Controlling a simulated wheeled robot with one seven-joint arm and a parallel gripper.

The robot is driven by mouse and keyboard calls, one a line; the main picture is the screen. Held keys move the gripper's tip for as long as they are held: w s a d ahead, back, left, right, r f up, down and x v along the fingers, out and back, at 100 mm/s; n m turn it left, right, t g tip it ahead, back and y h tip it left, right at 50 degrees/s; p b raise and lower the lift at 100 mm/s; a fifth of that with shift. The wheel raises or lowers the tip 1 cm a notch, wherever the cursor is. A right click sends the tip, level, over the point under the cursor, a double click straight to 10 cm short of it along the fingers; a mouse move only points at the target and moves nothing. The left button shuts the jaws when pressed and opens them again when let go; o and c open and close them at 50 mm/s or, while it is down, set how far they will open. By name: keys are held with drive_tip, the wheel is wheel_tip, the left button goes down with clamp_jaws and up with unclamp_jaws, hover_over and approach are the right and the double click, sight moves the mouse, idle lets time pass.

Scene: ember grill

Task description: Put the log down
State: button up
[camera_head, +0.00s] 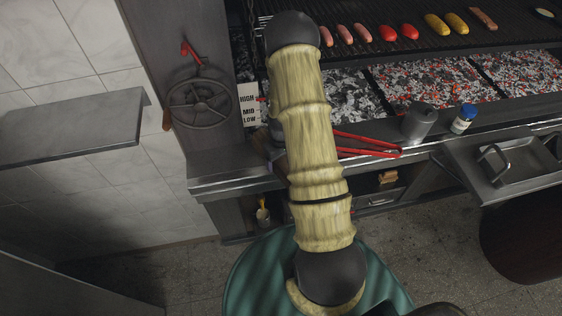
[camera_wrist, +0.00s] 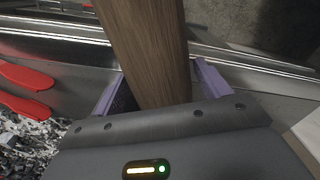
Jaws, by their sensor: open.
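The log (camera_wrist: 145,40) is a brown wooden piece with straight grain, running from my gripper to the top edge of the wrist view. My gripper (camera_wrist: 162,78) has its two purple fingers on either side of the log's near end, and the jaws are open. The log appears to be over the steel front ledge of the grill; whether it rests there I cannot tell. In the head view my arm covers the gripper and most of the log.
Red tongs (camera_head: 368,145) lie on the ledge (camera_head: 235,178) right of my arm; their red handles show in the wrist view (camera_wrist: 25,75). A grey cup (camera_head: 418,122) and a blue-capped jar (camera_head: 464,119) stand further right. Glowing coals (camera_head: 430,80) lie behind, below sausages on the grate.

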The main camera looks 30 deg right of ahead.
drive_tip(key=c, duration=1.5)
drive_tip(key=shift+o, duration=0.2)
drive_tip(key=shift+r, duration=0.1)
drive_tip(key=shift+w+r, duration=0.1)
drive_tip(key=shift+r, duration=0.2)
drive_tip(key=shift+r+b, duration=0.3)
drive_tip(key=shift+r, duration=0.25)
drive_tip(key=s+a+b, duration=0.1)
drive_tip(key=s+a, duration=0.3)
drive_tip(key=s, duration=1)
drive_tip(key=shift+s+r, duration=0.3)
drive_tip(key=shift+s, duration=0.05)
